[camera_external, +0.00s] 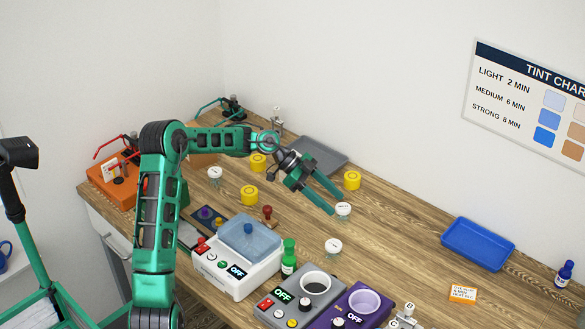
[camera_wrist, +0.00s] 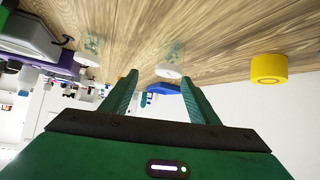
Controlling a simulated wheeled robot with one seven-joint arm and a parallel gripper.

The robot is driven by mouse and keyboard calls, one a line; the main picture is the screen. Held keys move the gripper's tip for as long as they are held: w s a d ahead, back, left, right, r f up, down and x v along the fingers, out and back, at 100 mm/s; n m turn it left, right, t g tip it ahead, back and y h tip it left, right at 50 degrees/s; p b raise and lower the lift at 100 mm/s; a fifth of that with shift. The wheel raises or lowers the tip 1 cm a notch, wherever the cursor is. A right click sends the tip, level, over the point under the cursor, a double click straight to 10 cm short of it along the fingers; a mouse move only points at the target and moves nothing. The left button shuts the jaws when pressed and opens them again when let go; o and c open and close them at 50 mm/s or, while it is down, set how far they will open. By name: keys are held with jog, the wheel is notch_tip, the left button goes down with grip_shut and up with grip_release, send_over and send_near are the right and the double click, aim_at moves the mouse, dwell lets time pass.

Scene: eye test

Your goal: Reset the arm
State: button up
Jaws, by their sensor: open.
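My gripper (camera_external: 323,196) is open and empty, held above the wooden table (camera_external: 400,245) at the end of my outstretched green arm. In the wrist view its two green fingers (camera_wrist: 157,96) stand apart with nothing between them. A small jar with a white lid (camera_external: 343,209) stands close to the fingertips in the outside view. I cannot tell the exact gap to it. In the wrist view a white-lidded jar (camera_wrist: 169,70) shows beyond the fingertips, and a yellow round piece (camera_wrist: 268,68) is to the right.
Yellow round pieces (camera_external: 352,180) and white-lidded jars (camera_external: 334,246) are spread about the table. A white machine (camera_external: 237,280), a grey machine (camera_external: 325,311) and a purple machine (camera_external: 350,320) stand at the front. A blue tray (camera_external: 478,245) lies right, a grey tray (camera_external: 318,155) behind.

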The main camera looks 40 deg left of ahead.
jog(key=s+d+r+n+g+y, duration=0.1)
jog(key=s+d+r+n+y, duration=0.1)
jog(key=s+d+r+y, duration=0.45)
jog(key=shift+n+g+y, duration=0.25)
jog(key=shift+n+g, duration=0.45)
jog(key=shift+g, duration=0.1)
jog(key=s+d, duration=0.2)
jog(key=s, duration=0.3)
jog(key=s+d+f, duration=0.1)
jog(key=s+d, duration=0.2)
jog(key=s, duration=0.2)
jog(key=s+d, duration=0.3)
jog(key=s, duration=0.2)
jog(key=shift+s+f, duration=0.2)
jog(key=shift+s, duration=0.05)
jog(key=s, duration=0.5)
jog(key=s+f+n+y, duration=0.1)
jog(key=s, duration=0.4)
jog(key=s+y, duration=0.1)
jog(key=s, duration=0.4)
jog(key=shift+a+f+n, duration=0.25)
jog(key=shift+n, duration=0.15)
jog(key=s+a+f+n+y, duration=0.1)
jog(key=s+a, duration=0.1)
jog(key=s, duration=0.4)
jog(key=s+a+f+n, duration=0.1)
jog(key=s+a+f, duration=0.1)
jog(key=s, duration=0.4)
jog(key=shift+s+a+g+y, duration=0.3)
jog(key=shift+s+y, duration=0.1)
